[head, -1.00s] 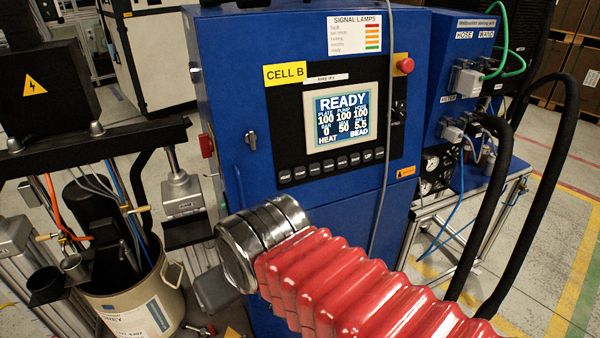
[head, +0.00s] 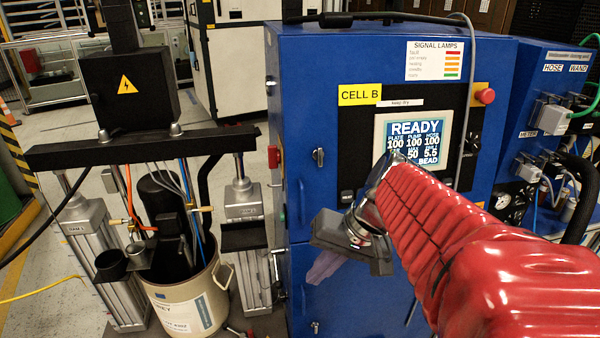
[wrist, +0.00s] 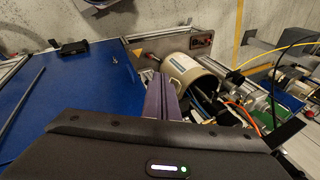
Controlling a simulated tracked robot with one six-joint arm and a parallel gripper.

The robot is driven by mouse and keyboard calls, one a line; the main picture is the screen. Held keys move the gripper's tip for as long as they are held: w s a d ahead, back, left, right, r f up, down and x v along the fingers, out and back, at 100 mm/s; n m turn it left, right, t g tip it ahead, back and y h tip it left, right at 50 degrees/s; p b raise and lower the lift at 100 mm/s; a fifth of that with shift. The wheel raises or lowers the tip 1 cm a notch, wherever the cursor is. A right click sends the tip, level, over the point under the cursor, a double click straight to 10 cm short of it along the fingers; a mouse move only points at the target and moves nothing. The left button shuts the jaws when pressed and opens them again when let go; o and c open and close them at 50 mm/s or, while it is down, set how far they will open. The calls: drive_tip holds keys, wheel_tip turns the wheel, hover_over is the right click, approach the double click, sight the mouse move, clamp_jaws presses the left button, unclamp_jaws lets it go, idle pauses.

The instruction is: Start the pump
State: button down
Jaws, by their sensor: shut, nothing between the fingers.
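The drum pump stands left of the cabinet in the head view: a beige drum (head: 188,305) under a black crossbar (head: 85,155), with cables and hoses entering it. The blue cabinet (head: 345,160) carries a lit display (head: 412,140) reading READY; my red-sleeved arm covers its lower part and most of the button row. My gripper (head: 322,268) has pale purple fingers and is shut and empty, in front of the lower cabinet. In the wrist view the shut fingers (wrist: 160,95) point towards the drum (wrist: 192,75), apart from it as far as I can tell.
A red push button (head: 485,96) and a black rotary knob (head: 474,143) sit right of the display. A red switch (head: 274,157) is on the cabinet's left side. A blue equipment cart (head: 560,90) with hoses stands at the right. Open floor (head: 60,280) lies at the left.

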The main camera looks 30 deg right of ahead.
drive_tip(key=d+r+m+t+h, duration=0.1)
drive_tip(key=d+r+m+t, duration=0.1)
drive_tip(key=d, duration=0.6)
drive_tip(key=d+r+m+t, duration=0.2)
drive_tip(key=d+m, duration=0.4)
drive_tip(key=d, duration=0.3)
drive_tip(key=shift+w+d+r+m+h, duration=0.3)
drive_tip(key=shift+w+r+h, duration=0.15)
drive_tip(key=shift+r, duration=0.45)
drive_tip(key=shift+w, duration=0.15)
drive_tip(key=w+d+f, duration=0.1)
drive_tip(key=w+d, duration=0.1)
drive_tip(key=w, duration=0.6)
drive_tip(key=shift+d+f, duration=0.15)
drive_tip(key=shift+f, duration=0.2)
drive_tip(key=shift+w, duration=0.25)
drive_tip(key=shift+w+d, duration=0.15)
drive_tip(key=shift+w, duration=0.05)
